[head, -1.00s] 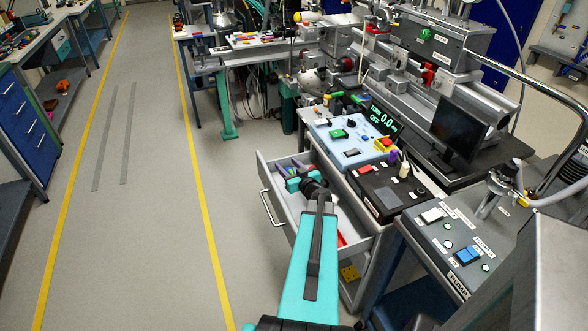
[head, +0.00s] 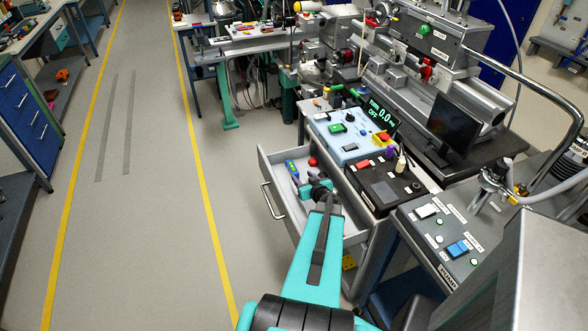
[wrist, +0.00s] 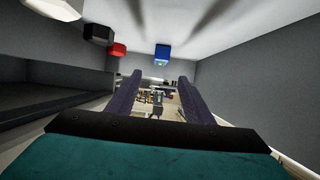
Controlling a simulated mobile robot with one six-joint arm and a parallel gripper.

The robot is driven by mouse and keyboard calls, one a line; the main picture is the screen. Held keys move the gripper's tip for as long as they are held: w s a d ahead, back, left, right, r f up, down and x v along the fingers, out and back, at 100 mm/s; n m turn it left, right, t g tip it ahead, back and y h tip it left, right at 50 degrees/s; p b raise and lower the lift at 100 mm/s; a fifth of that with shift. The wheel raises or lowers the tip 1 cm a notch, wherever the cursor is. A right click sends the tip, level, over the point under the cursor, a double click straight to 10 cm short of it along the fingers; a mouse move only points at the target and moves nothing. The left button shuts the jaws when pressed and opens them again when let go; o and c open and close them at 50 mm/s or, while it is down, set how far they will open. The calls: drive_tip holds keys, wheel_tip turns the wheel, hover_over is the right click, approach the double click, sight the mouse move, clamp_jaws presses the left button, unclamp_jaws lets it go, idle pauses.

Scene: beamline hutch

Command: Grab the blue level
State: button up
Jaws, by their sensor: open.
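The blue level (head: 291,168) lies in the open drawer (head: 270,176), near its far left corner in the head view. In the wrist view the blue level (wrist: 162,51) shows a green patch at its near end. My gripper (wrist: 160,80) is open and empty. Its two dark fingers point toward the level, which appears just beyond the fingertips and roughly centred between them. In the head view my gripper (head: 297,184) is inside the drawer area, close to the level. The exact gap is hard to judge.
A red object (head: 312,161) lies in the drawer right of the level; it also shows in the wrist view (wrist: 118,49) beside a black one (wrist: 98,34). The drawer walls enclose the space. A blue-grey control panel (head: 350,139) overhangs to the right. Floor on the left is clear.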

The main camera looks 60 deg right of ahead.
sight(293, 167)
drive_tip(key=shift+p+x, duration=0.65)
drive_tip(key=shift+x, duration=3.55)
drive_tip(key=shift+w+d+f, duration=0.1)
drive_tip(key=shift+p+x, duration=0.8)
drive_tip(key=shift+x, duration=1.65)
clamp_jaws()
wheel_tip(293, 167, up, 10)
